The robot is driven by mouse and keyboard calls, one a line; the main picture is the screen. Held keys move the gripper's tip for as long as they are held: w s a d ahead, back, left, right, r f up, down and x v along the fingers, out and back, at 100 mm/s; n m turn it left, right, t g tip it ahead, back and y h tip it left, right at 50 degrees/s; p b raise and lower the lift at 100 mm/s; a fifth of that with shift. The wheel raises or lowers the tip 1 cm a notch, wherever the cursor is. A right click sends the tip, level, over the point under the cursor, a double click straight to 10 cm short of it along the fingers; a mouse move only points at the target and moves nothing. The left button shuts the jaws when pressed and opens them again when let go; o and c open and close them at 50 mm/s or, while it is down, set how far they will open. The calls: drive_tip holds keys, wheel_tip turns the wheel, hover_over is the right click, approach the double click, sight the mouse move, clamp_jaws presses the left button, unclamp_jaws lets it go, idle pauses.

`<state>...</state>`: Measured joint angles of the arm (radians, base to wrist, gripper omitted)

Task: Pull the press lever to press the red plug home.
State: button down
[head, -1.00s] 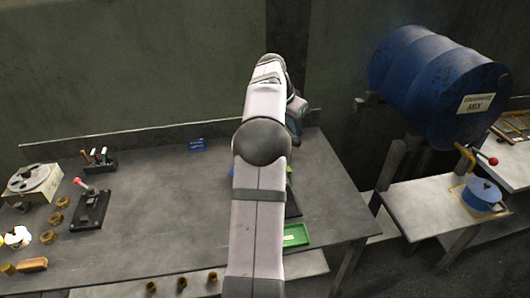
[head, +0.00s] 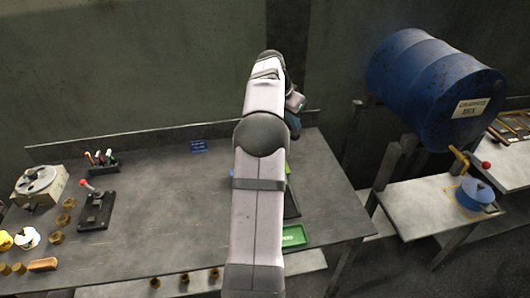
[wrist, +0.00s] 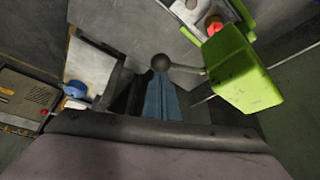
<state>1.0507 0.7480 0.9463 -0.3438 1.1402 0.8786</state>
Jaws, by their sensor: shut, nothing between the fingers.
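The green press (wrist: 245,72) is at the upper right in the wrist view. Its lever, a grey rod with a dark ball knob (wrist: 160,62), sticks out to the left. The red plug (wrist: 214,25) shows above the green body, on a pale block. My gripper (wrist: 159,80) shows as blue fingers, shut and empty, pointing up just below the knob; I cannot tell whether they touch it. In the head view my arm hides the gripper and most of the press; only a little green (head: 288,169) shows beside the arm.
A green tray (head: 294,236) lies near the bench's right front. A second, red-knobbed lever device (head: 96,208) and several brass parts are at the left. A blue drum (head: 430,85) and a blue pot (head: 476,193) are at the right. The bench (head: 165,215) between is clear.

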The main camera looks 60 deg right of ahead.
drive_tip(key=shift+w+d+r+p, duration=0.15)
drive_tip(key=shift+d+r+p, duration=0.05)
drive_tip(key=shift+r+p, duration=0.4)
drive_tip(key=r+p, duration=0.1)
drive_tip(key=p, duration=0.2)
drive_tip(key=shift+w+d+r+p, duration=0.35)
drive_tip(key=shift+w+r, duration=0.05)
drive_tip(key=shift+w+d+p, duration=0.1)
drive_tip(key=shift+p, duration=0.2)
idle(0.3)
drive_tip(key=shift+r+p, duration=1.45)
drive_tip(key=shift+r, duration=1.55)
